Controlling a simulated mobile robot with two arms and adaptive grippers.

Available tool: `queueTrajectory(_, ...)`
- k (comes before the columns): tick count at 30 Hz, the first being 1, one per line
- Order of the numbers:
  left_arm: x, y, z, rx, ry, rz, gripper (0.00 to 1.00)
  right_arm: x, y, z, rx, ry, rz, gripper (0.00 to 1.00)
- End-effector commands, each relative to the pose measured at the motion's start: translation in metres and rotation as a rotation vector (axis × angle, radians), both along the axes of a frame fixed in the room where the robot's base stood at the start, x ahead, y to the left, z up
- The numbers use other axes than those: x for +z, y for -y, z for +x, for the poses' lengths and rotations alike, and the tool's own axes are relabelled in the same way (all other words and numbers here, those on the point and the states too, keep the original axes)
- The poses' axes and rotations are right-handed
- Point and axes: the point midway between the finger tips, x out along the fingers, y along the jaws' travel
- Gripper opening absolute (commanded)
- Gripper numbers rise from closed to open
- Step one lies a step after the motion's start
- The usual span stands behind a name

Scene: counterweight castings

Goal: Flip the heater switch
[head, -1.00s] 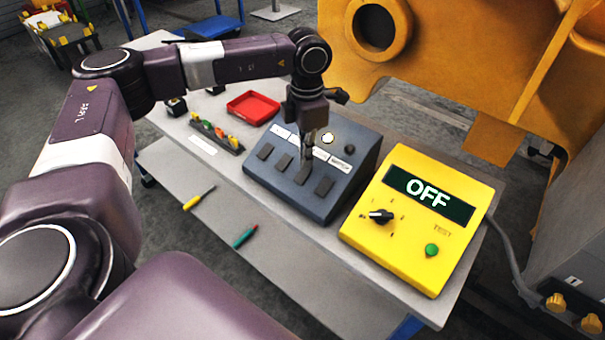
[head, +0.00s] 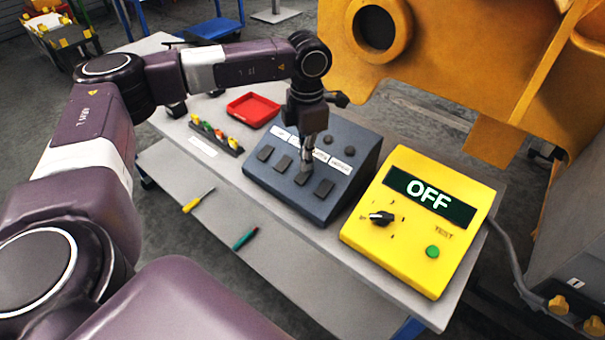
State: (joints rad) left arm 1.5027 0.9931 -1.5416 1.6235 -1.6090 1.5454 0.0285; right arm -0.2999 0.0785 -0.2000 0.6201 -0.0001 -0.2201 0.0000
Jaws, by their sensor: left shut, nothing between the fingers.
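A dark grey switch box (head: 262,185) stands on the table with a row of dark rocker switches on its sloped face. White labels (head: 341,165) sit above the switches; their words are too small or covered to read surely, so I cannot tell which is the heater switch. My left gripper (head: 306,170) is shut and empty, pointing down, its tips at the third switch from the left (head: 303,179), which it partly covers. I cannot tell whether it presses the switch. The round lamps, such as this one (head: 328,140), look dark. My right gripper is not in view.
A yellow tester (head: 395,265) reading OFF stands close right of the box. A red tray (head: 253,109) and a rack of colored pieces (head: 217,137) are to the left. Two screwdrivers (head: 245,238) lie in front. A large orange casting (head: 440,60) stands behind.

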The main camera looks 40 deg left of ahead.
Motion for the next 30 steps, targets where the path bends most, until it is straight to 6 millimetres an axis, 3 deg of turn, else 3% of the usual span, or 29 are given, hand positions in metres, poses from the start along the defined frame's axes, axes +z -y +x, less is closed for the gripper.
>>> queueTrajectory(21, 0.060, 0.000, 0.000, 0.000, 0.000, 0.000, 0.00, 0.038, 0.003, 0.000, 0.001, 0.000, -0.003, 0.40)
queueTrajectory(30, 0.065, 0.000, 0.000, 0.000, 0.000, 0.000, 0.00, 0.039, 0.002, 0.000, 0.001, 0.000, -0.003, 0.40)
